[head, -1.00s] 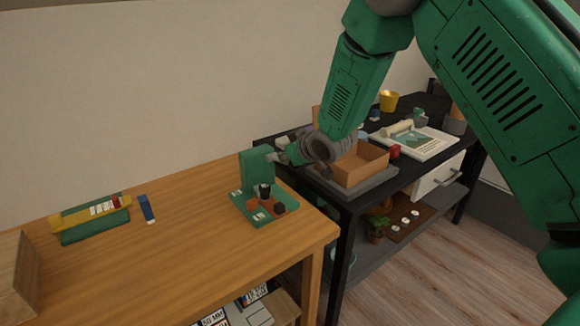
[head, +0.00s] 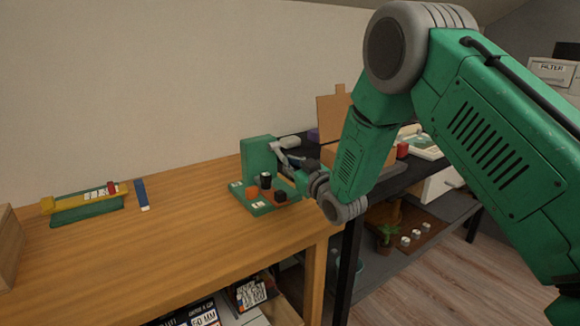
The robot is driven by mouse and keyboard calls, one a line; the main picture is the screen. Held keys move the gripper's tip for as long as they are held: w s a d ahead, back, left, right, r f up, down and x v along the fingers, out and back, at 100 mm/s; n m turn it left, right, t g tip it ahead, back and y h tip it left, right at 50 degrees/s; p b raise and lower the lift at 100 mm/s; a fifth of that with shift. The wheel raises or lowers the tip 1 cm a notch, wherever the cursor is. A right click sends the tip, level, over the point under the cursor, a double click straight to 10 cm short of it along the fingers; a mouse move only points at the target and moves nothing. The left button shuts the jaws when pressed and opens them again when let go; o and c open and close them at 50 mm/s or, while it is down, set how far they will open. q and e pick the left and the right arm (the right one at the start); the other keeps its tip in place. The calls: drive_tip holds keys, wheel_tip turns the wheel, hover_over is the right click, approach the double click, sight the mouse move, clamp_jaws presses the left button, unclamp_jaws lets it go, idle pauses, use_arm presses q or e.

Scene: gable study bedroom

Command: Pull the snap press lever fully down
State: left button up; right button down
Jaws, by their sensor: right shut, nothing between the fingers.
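The green snap press (head: 259,158) stands near the right end of the wooden table. Its flat green base (head: 260,210) carries a black cylinder, a dark block and orange parts. A pale grey bar, which looks like the lever (head: 287,142), sticks out to the right from the top of the press. My right gripper (head: 295,162) is just right of the press, below and beside this bar. It is shut and empty. It is small and partly covered by its own wrist, so I cannot tell whether it touches the lever. My left gripper is not in view.
A green tray with a yellow bar (head: 88,203) and a blue stick (head: 142,194) lie on the table (head: 170,240) at left, with a wooden box at the far left edge. A black shelf table (head: 395,182) with a cardboard box stands right. The table's middle is clear.

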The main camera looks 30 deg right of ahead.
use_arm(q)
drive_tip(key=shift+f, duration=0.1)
use_arm(e)
drive_tip(key=shift+f, duration=0.4)
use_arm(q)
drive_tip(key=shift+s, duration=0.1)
use_arm(e)
drive_tip(key=shift+a+f, duration=0.15)
drive_tip(key=shift+f, duration=0.1)
drive_tip(key=shift+r, duration=0.1)
